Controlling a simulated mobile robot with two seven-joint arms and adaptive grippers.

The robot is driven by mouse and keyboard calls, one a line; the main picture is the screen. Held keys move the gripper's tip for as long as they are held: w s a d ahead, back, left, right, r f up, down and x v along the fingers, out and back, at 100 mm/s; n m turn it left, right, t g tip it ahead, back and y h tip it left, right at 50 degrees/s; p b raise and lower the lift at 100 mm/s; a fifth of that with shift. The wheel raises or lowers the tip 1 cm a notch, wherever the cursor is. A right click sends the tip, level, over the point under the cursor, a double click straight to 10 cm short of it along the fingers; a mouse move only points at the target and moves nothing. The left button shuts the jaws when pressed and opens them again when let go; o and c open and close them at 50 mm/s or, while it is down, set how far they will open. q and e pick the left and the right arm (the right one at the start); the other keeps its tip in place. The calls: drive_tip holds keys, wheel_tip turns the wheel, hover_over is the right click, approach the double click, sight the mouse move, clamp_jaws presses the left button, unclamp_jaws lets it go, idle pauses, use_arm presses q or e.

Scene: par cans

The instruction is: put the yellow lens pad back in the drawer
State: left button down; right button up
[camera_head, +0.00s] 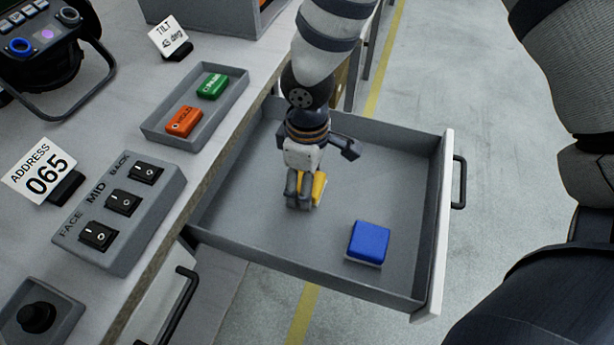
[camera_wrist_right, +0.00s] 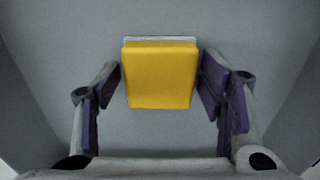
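The yellow lens pad (camera_head: 319,188) is inside the open grey drawer (camera_head: 270,225), partly hidden behind my right gripper in the head view. In the right wrist view the pad (camera_wrist_right: 160,75) shows its yellow face and a pale edge, between the fingers of my right gripper (camera_wrist_right: 160,90). The fingers are spread: a small gap shows on the left of the pad, and the right finger is very close to it. The right gripper (camera_head: 305,196) points down into the drawer. The pad seems at or near the drawer floor; exact contact is unclear. My left gripper is not in view.
A blue pad (camera_head: 369,241) lies in the drawer's near right part. On the bench, a grey tray (camera_head: 233,101) holds an orange pad (camera_head: 184,122) and a green pad (camera_head: 212,86). A switch box (camera_head: 158,206) stands near the bench edge. The drawer's walls surround the gripper.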

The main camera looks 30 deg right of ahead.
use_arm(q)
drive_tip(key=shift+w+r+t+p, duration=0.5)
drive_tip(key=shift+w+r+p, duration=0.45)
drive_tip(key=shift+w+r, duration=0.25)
use_arm(e)
wheel_tip(320, 180, up, 12)
drive_tip(key=shift+r, duration=0.2)
